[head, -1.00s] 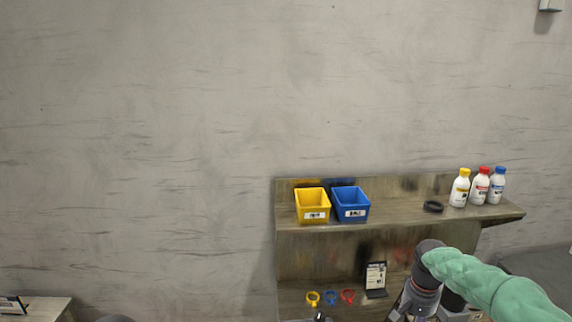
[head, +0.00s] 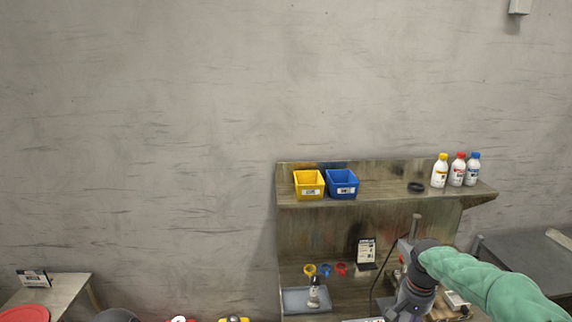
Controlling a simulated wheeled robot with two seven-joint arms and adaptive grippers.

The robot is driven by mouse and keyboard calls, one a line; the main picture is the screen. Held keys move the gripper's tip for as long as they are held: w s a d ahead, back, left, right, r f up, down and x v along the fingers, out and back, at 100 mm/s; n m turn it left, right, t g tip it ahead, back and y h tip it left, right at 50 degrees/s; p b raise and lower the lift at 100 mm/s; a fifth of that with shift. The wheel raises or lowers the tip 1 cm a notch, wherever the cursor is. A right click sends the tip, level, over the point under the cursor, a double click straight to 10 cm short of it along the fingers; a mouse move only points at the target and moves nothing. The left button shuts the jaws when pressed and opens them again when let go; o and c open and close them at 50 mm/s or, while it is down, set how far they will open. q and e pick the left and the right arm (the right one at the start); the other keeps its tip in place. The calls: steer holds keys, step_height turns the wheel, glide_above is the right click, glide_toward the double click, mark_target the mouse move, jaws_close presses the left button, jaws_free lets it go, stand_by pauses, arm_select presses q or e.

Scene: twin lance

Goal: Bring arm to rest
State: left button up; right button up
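My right arm, in a green sleeve with a dark wrist, comes in from the right in the head view and reaches over the lower bench. Its gripper is not clearly visible; the fingers are hidden behind the wrist or below the frame. My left arm and gripper do not show.
A shelf (head: 390,198) holds a yellow bin (head: 309,187), a blue bin (head: 342,186), a black ring (head: 416,187) and three bottles (head: 457,172). Below are coloured rings (head: 326,270), a sign (head: 366,251) and a grey tray (head: 297,301). A side table (head: 62,297) stands left.

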steer(key=s+a+f+n+y, duration=0.15)
steer(key=a+f, duration=0.25)
steer(key=f, duration=0.4)
steer(key=s+a+f, duration=0.3)
steer(key=a+f, duration=0.1)
steer(key=f, duration=0.4)
steer(key=s+a+f+y, duration=0.15)
steer(key=a+f, duration=0.25)
steer(key=f, duration=0.4)
steer(key=s+a+f, duration=0.4)
steer(key=s+f, duration=0.2)
steer(key=s, duration=0.4)
steer(key=s+a+f, duration=0.5)
steer(key=s, duration=0.4)
arm_select(q)
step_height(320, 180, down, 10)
steer(key=b, duration=1)
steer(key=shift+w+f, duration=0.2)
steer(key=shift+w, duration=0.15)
arm_select(e)
step_height(320, 180, down, 9)
steer(key=w+a+n, duration=0.1)
steer(key=shift+w+a+y, duration=0.15)
steer(key=shift+a+y, duration=0.05)
steer(key=shift+y, duration=0.2)
steer(key=shift+r, duration=0.1)
